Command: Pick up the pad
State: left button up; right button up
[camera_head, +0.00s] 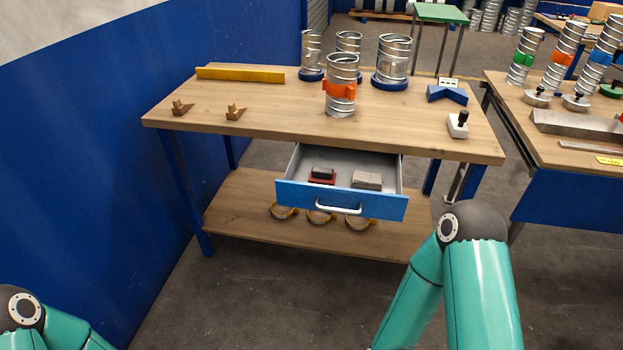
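The blue-fronted drawer (290,196) under the wooden workbench (230,95) is pulled open. Inside it, on the left, lies a small red block with a dark top (322,175). On the right lies a grey block-like piece (367,180). Either could be the pad; I cannot tell which. Both lie apart from each other on the drawer floor. Only green links of my two arms show, at the bottom left and bottom right. Both of my grippers are outside the picture.
A spiral duct with an orange band (341,88) stands on the bench, with several ducts behind it. A yellow bar (240,74) lies at the back left. Yellow rings (320,217) lie on the lower shelf. A blue wall (90,130) is at left, another bench (550,125) at right.

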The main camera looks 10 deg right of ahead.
aim_at(324, 177)
jog(key=u, duration=0.35)
jog(key=i, duration=0.65)
jog(key=z, duration=1.6)
